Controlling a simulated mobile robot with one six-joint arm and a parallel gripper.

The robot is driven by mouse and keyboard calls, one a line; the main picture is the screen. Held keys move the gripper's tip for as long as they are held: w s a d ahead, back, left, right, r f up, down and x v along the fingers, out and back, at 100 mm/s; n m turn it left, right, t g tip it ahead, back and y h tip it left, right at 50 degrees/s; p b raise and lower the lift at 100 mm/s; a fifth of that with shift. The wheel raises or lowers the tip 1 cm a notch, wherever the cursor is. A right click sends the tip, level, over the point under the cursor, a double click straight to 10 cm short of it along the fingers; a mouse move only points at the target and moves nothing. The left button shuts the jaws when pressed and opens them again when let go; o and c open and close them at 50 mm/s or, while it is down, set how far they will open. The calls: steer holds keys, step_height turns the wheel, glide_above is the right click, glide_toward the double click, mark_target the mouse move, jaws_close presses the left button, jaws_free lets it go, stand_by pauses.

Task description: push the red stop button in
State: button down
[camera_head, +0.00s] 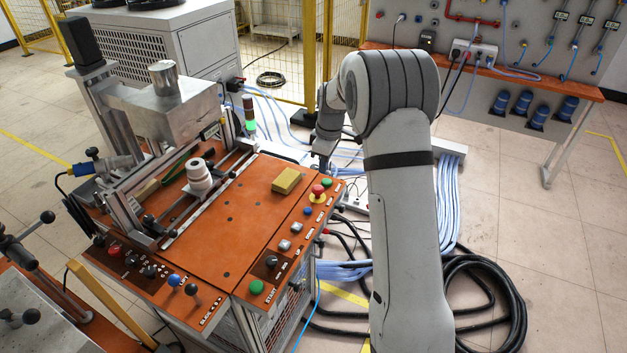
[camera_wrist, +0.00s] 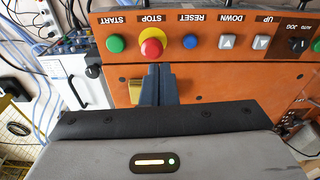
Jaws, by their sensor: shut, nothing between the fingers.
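The red stop button (camera_head: 318,189) is a mushroom head on a yellow collar, near the far right corner of the orange control top. In the wrist view the red button (camera_wrist: 152,48) is on the panel strip under a STOP label, its yellow collar (camera_wrist: 154,33) showing behind it. My gripper (camera_wrist: 159,68) has its blue-grey fingers together and empty, their tips just below the red button in the picture. I cannot tell whether they touch it. In the head view only part of my wrist shows beyond the button, and the fingertips are not clear.
A green START button (camera_wrist: 116,44) and a blue RESET button (camera_wrist: 190,41) flank the stop button. A yellow block (camera_head: 287,180) lies on the orange top (camera_head: 240,225). A stack light (camera_head: 250,118) glows green. Black cables (camera_head: 490,270) lie on the floor to the right.

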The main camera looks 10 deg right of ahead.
mark_target(319, 188)
steer(key=shift+w+f+n, duration=0.5)
steer(key=shift+w+f, duration=0.45)
steer(key=shift+w, duration=0.1)
steer(key=shift+f, duration=0.1)
steer(key=shift+w+a+f+b, duration=0.15)
steer(key=shift+f+b, duration=0.45)
steer(key=shift+f, duration=1.1)
steer(key=shift+s+a+f+b, duration=0.1)
steer(key=shift+f+b, duration=0.5)
steer(key=shift+f, duration=1.1)
steer(key=shift+w, duration=0.1)
steer(key=shift+s+d+r+b, duration=0.1)
steer(key=shift+s+d+r, duration=0.15)
steer(key=shift+d, duration=0.2)
steer(key=shift+s+d+r+b, duration=0.15)
steer(key=shift+s+d, duration=0.1)
steer(key=shift+d, duration=0.2)
steer(key=shift+s+d+r+b, duration=0.15)
steer(key=shift+s+d, duration=0.1)
steer(key=shift+d, duration=0.2)
